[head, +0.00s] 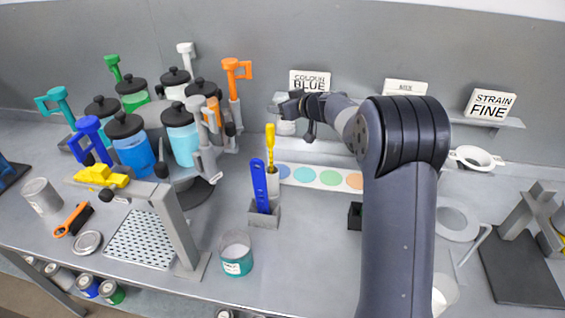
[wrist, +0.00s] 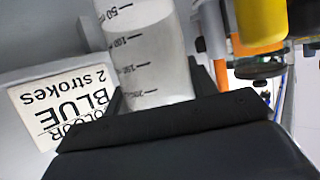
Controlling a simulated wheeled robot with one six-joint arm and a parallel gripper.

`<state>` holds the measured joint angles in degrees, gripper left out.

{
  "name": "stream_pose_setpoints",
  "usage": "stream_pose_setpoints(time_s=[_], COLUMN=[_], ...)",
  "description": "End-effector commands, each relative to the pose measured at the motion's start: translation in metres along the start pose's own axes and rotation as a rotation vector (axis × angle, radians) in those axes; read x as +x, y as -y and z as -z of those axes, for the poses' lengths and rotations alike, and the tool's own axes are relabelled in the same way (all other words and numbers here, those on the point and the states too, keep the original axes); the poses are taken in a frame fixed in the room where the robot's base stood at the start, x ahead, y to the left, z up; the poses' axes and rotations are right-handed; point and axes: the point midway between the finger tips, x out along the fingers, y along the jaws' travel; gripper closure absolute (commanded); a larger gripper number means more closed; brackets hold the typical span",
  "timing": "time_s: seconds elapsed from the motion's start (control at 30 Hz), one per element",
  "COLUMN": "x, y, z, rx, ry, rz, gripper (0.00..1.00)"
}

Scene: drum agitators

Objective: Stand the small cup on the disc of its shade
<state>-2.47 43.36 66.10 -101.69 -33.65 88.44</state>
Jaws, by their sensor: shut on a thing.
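My gripper (head: 294,108) is shut on a clear graduated cup (wrist: 150,55), held near the back wall. The cup shows pale in the head view (head: 285,127), partly behind the gripper; its contents look whitish. A white strip (head: 302,185) with blue, teal, green and orange discs lies on the bench below and in front of the gripper. The teal disc (head: 303,174) and green disc (head: 330,178) are bare. Another clear cup (head: 236,252) with teal liquid stands at the front of the bench. I cannot tell which cup the task means.
A blue-handled tool (head: 260,185) and a yellow one (head: 270,145) stand upright before the strip. Jars of blue paint (head: 131,150) stand at left. A "COLOUR BLUE" card (head: 309,82) is behind the gripper. A strainer (head: 476,158) is at right.

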Motion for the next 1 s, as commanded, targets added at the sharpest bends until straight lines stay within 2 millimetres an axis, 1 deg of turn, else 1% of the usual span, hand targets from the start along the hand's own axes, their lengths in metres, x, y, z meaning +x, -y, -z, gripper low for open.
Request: stream_pose_setpoints(time_s=[0.03, 0.1, 0.4, 0.5, 0.6, 0.83, 1.0], x=[0.007, 0.014, 0.043, 0.051, 0.057, 0.064, 0.074], y=[0.000, 0.000, 0.000, 0.000, 0.000, 0.000, 0.000], z=[-0.017, -0.034, -0.104, -0.123, -0.138, -0.154, -0.178], rx=[0.003, 0.004, 0.003, 0.003, 0.001, 0.001, 0.002], ry=[0.003, 0.003, 0.003, 0.002, 0.001, 0.000, 0.001], rz=[0.000, 0.001, 0.001, 0.001, 0.000, 0.000, 0.002], gripper=[0.69, 0.69, 0.69, 0.69, 0.69, 0.69, 0.69])
